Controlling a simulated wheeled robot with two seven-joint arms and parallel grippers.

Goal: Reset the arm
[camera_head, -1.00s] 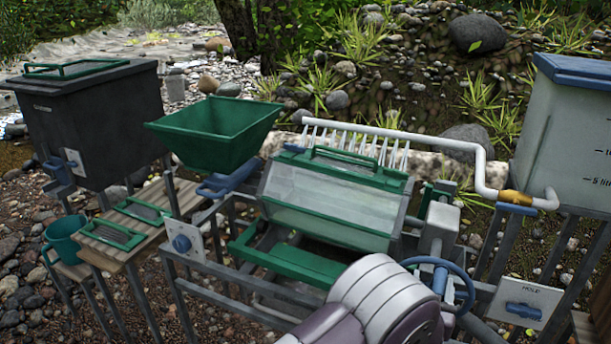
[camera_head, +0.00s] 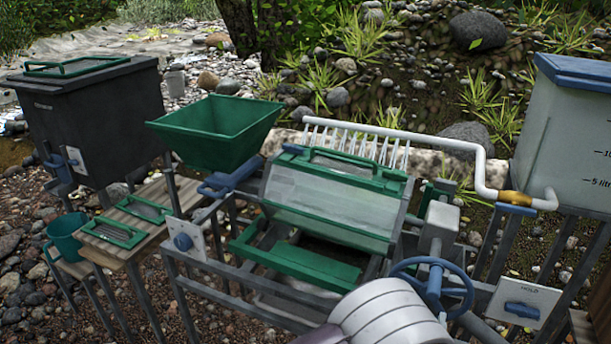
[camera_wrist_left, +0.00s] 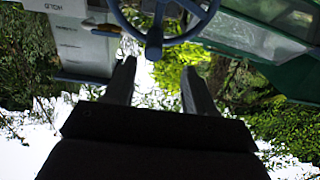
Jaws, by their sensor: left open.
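A pale ribbed link of my own arm (camera_head: 392,318) shows at the bottom of the head view, in front of the machine's lower frame. No gripper shows in the head view. In the left wrist view my left gripper (camera_wrist_left: 158,85) is open and empty, its two dark fingers spread apart. A blue handwheel (camera_wrist_left: 155,35) appears just beyond the fingertips there, and I cannot tell whether they touch it. The handwheel also shows in the head view (camera_head: 435,288), just right of my arm link. My right gripper is in neither view.
The green hopper (camera_head: 215,130) and clear-sided drum box (camera_head: 325,205) stand mid-view. A dark bin (camera_head: 90,125) is at left, a green mug (camera_head: 66,238) and wooden stand (camera_head: 128,235) below it. A clear tank (camera_head: 580,150) and white spray pipe (camera_head: 430,145) are at right.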

